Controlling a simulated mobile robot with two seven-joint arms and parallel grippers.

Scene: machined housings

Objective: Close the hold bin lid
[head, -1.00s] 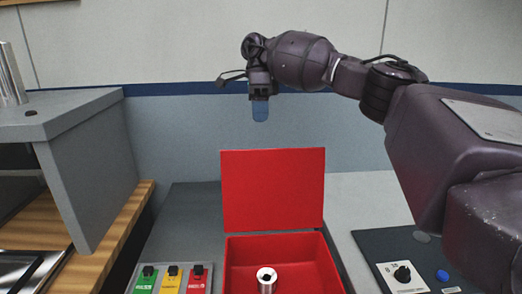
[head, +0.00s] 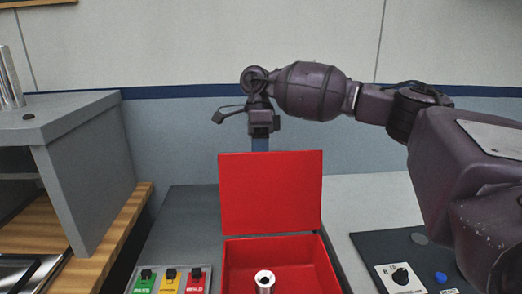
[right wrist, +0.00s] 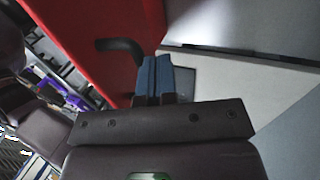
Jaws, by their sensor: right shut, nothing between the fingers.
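The red hold bin (head: 302,252) stands open at the lower middle of the head view. Its red lid (head: 270,193) stands upright at the bin's back edge. A silver cylindrical housing (head: 264,280) with a hole in its top is inside the bin. A dark bar (right wrist: 120,46) juts near the lid there. My left gripper is not in view.
Green, yellow and red switches (head: 171,280) sit left of the bin. A black panel with a knob (head: 400,276) lies to the right. A grey raised stand (head: 75,115) with metal cylinders is at the left.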

